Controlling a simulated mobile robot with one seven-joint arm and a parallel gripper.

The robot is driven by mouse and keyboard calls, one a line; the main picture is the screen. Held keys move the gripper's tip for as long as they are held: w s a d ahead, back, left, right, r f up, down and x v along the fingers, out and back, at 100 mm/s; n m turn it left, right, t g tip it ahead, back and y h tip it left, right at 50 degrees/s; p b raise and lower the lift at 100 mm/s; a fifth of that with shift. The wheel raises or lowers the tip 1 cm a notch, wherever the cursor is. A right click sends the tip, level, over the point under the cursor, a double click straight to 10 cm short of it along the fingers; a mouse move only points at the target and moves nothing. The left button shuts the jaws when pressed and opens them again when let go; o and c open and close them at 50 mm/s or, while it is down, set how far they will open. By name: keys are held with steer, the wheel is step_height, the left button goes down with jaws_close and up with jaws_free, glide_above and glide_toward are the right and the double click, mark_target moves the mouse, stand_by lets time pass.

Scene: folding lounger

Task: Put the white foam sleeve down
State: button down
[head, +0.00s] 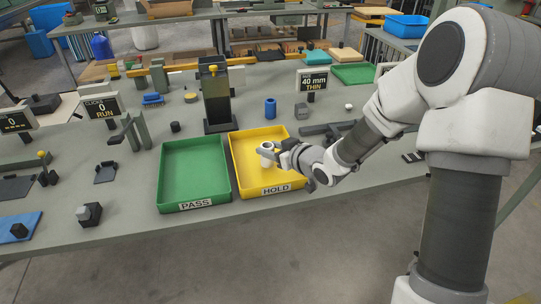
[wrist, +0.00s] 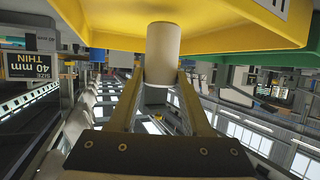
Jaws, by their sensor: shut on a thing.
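The white foam sleeve (head: 266,148) is a small upright cylinder at the right half of the yellow HOLD tray (head: 239,163) in the head view. My gripper (head: 274,157) is shut on it from the right, with the fingers level. In the wrist view, which is upside down, the sleeve (wrist: 162,50) stands between the two fingertips (wrist: 162,80) with the yellow tray (wrist: 105,32) at its far end. Whether the sleeve touches the tray floor or hangs just above it, I cannot tell.
A green PASS tray (head: 193,170) sits against the left of the yellow one and looks empty. A dark tower (head: 216,95) stands behind the trays. A blue cylinder (head: 270,108) and a THIN sign (head: 313,80) are behind to the right.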

steer(key=shift+f, duration=0.7)
steer(key=shift+f, duration=0.15)
steer(key=shift+c, duration=1.8)
jaws_free()
steer(key=shift+s+d+r, duration=0.15)
steer(key=shift+r, duration=0.15)
steer(key=p+v, duration=0.2)
steer(key=v, duration=0.9)
steer(key=shift+s+d, duration=0.2)
steer(key=shift+s, duration=0.05)
